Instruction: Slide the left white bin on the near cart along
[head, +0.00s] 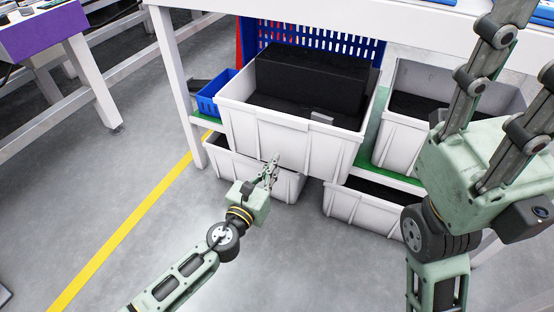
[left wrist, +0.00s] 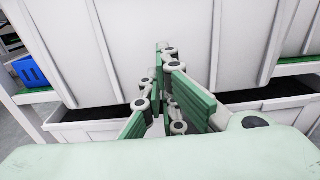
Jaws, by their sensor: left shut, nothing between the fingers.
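The left white bin (head: 290,137) is on the upper level of the near cart, with a large black block (head: 312,82) inside. It juts out past the front of the green shelf (head: 372,140). My left gripper (head: 272,165) is shut and empty, low in front of the bin's front wall. In the left wrist view, its green-padded fingers (left wrist: 165,75) point at the white wall (left wrist: 120,45); I cannot tell whether they touch it. My right gripper (head: 530,48) is open and empty at the right, raised close to the camera.
Another white bin (head: 402,142) stands on the shelf to the right. Two lower white bins (head: 285,187) (head: 365,208) sit beneath. A small blue bin (head: 209,102) is at the left, beside a white cart leg (head: 180,85). The floor with a yellow line (head: 130,224) is clear at left.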

